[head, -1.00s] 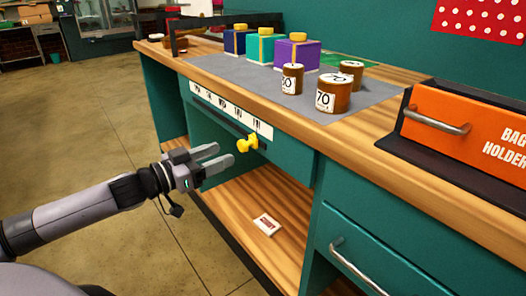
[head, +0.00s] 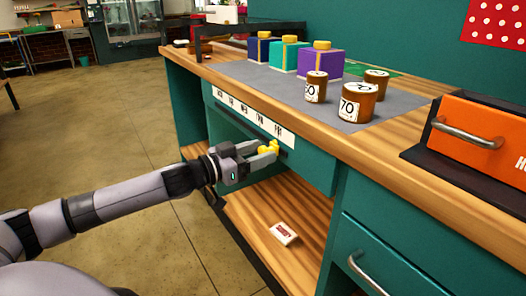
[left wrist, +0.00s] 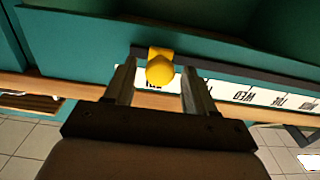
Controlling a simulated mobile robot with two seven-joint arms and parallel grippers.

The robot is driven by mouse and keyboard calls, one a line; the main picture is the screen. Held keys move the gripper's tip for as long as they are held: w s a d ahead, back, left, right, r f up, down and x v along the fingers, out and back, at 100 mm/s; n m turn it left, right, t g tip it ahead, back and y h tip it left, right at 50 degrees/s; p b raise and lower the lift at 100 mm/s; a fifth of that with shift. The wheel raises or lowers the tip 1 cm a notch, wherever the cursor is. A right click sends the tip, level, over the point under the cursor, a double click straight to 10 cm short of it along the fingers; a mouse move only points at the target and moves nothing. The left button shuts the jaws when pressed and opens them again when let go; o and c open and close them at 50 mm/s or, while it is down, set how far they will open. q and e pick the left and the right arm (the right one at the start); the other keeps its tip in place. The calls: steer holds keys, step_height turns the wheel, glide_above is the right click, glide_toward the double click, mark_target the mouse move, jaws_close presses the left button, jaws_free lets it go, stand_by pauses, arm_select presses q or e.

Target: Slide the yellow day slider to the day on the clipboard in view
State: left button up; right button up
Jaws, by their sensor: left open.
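The yellow day slider (head: 270,146) sits on the dark track under the white day strip (head: 252,118), near the strip's right end by the FRI label. In the left wrist view, which shows the strip upside down, the slider's yellow knob (left wrist: 160,68) lies between my two fingers. My left gripper (head: 266,153) is open around the knob, with a gap visible on each side; I cannot tell whether a finger touches it. Part of the label beside the knob is hidden in the wrist view. I make out no clipboard. My right gripper is not in view.
Orange-brown jars (head: 357,103) and colored boxes (head: 323,64) stand on the bench's grey mat (head: 245,75). A small white card (head: 283,233) lies on the lower shelf. The floor left of the bench is clear.

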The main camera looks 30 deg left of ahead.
arm_select(q)
steer(key=shift+w+d, duration=0.2)
steer(key=shift+w, duration=0.3)
steer(key=shift+w+d, duration=0.1)
steer(key=shift+w, duration=0.15)
